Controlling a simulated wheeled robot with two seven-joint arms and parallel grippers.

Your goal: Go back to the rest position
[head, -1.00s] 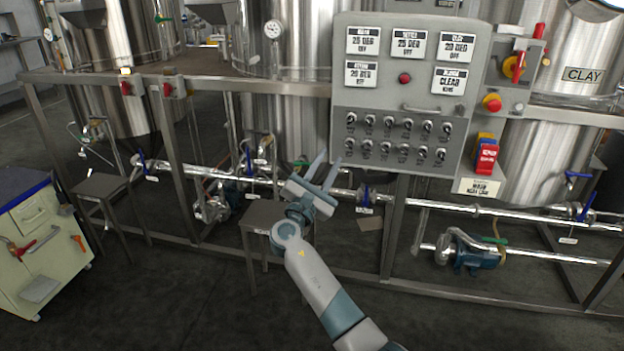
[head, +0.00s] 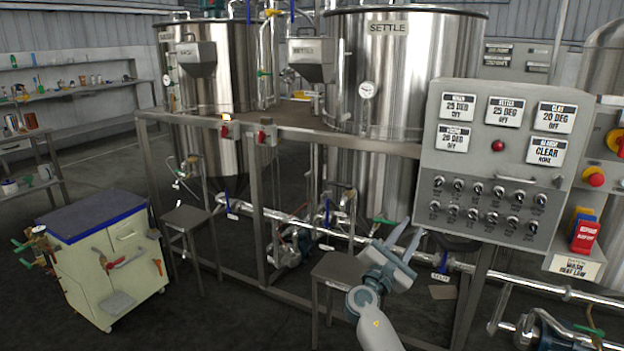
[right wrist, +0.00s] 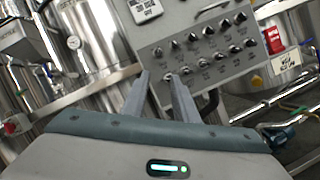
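My right gripper (head: 405,240) reaches up from the bottom of the head view, in front of the pipes and just left of the control panel's lower corner. Its two fingers stand apart with nothing between them. In the right wrist view the fingers (right wrist: 160,85) are also apart and empty, with the control panel (right wrist: 195,50) behind them. The grey control panel (head: 490,232) carries several display plates, rows of switches and a red button. My left gripper is in neither view.
A steel frame (head: 310,134) with pipes runs across the front of the tanks (head: 420,60). Stools (head: 188,217) stand before it. A blue-topped cabinet (head: 90,215) with hoses stands at left. Shelves (head: 75,94) line the left wall. Dark floor (head: 215,325) is open in front.

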